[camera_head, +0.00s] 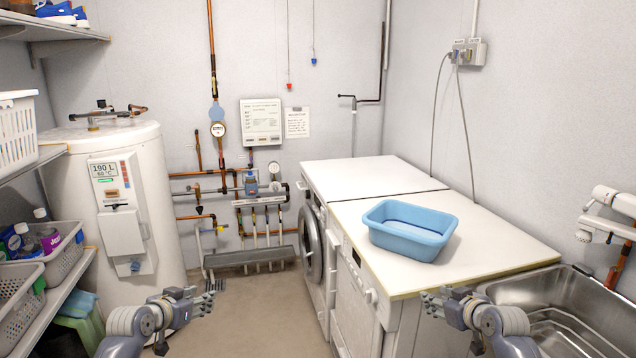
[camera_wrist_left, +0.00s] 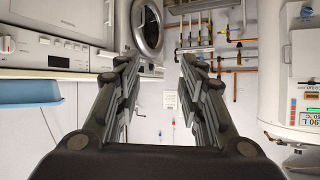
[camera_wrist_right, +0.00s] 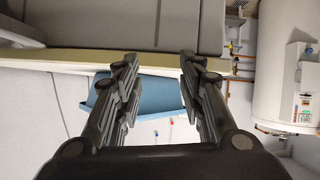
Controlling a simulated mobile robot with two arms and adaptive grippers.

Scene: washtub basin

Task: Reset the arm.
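My left gripper (camera_head: 186,305) is at the lower left of the head view, over the floor in front of the boiler. In the left wrist view its fingers (camera_wrist_left: 157,75) are spread apart with nothing between them. My right gripper (camera_head: 440,301) is at the lower middle right, close to the front corner of the worktop. In the right wrist view its fingers (camera_wrist_right: 157,75) are also apart and empty. A blue basin (camera_head: 412,229) stands on the worktop, beyond my right gripper and apart from it. The basin also shows behind the fingers in the right wrist view (camera_wrist_right: 158,97).
The white worktop (camera_head: 480,245) covers the machines on the right. A steel sink (camera_head: 570,310) is at the lower right, under a wall tap (camera_head: 603,225). A white boiler (camera_head: 165,190) and shelves with baskets (camera_head: 62,262) stand left. The floor (camera_head: 260,315) between is clear.

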